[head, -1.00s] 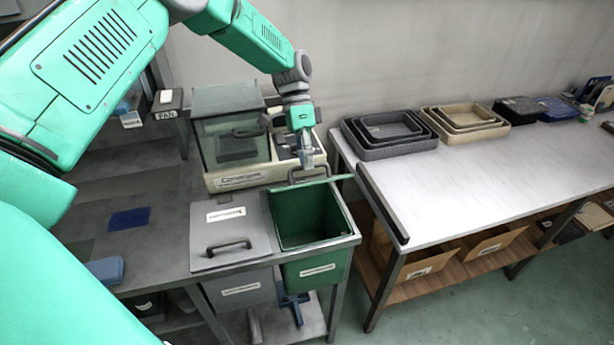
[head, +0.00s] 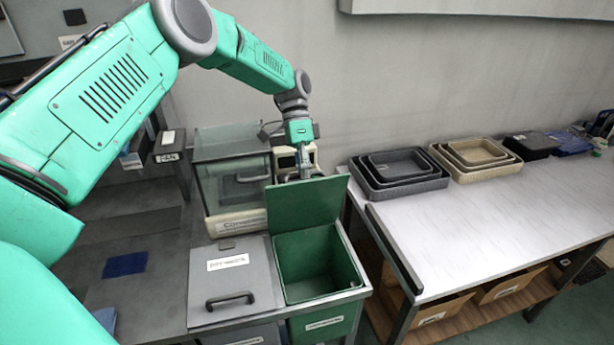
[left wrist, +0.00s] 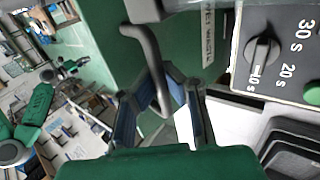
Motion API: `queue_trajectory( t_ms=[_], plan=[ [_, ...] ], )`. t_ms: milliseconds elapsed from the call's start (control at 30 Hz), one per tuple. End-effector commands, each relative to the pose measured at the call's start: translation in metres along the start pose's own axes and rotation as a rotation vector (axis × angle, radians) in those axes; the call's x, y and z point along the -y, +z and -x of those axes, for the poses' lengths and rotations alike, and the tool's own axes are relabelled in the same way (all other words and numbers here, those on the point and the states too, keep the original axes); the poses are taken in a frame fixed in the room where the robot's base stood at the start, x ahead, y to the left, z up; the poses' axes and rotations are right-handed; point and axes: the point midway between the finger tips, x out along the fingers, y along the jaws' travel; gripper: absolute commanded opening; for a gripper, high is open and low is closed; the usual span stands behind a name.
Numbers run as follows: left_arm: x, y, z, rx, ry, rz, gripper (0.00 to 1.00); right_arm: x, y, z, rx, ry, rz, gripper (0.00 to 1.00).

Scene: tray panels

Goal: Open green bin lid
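The green bin (head: 347,262) is set in the bench top, and its dark interior shows. Its green lid (head: 308,205) stands raised at the back edge, roughly upright. My left gripper (head: 304,172) is behind the lid's upper part, which partly hides the fingers in the head view. In the left wrist view, the fingers (left wrist: 160,92) close in around the dark bar handle (left wrist: 146,48) of the lid (left wrist: 185,45), with blue pads at the bar. My right gripper is in neither view.
A grey-lidded bin (head: 229,283) with a bar handle sits left of the green bin. A glass-fronted box (head: 233,170) and a cream device with a dial (left wrist: 262,50) stand behind. A white table (head: 480,220) with nested trays (head: 400,172) is to the right.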

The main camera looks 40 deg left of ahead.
Motion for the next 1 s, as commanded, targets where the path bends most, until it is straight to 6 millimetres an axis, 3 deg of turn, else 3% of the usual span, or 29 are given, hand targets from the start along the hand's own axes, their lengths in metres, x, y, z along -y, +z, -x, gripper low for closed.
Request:
queue_trajectory(
  t_ms=[33,333,433,1000],
  plan=[
    [0.0029,-0.0030,0.0079,-0.018,-0.020,0.000,0.00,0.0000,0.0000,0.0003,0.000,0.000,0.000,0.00],
    [0.0041,-0.0014,0.0113,-0.024,-0.021,-0.002,0.00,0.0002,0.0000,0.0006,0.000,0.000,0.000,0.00],
    [0.0044,-0.0008,0.0117,-0.024,-0.020,-0.002,0.31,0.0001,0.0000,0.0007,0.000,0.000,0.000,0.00],
    [-0.0024,-0.0027,0.0060,-0.013,-0.014,-0.003,0.31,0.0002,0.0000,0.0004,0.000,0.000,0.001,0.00]
  ],
)
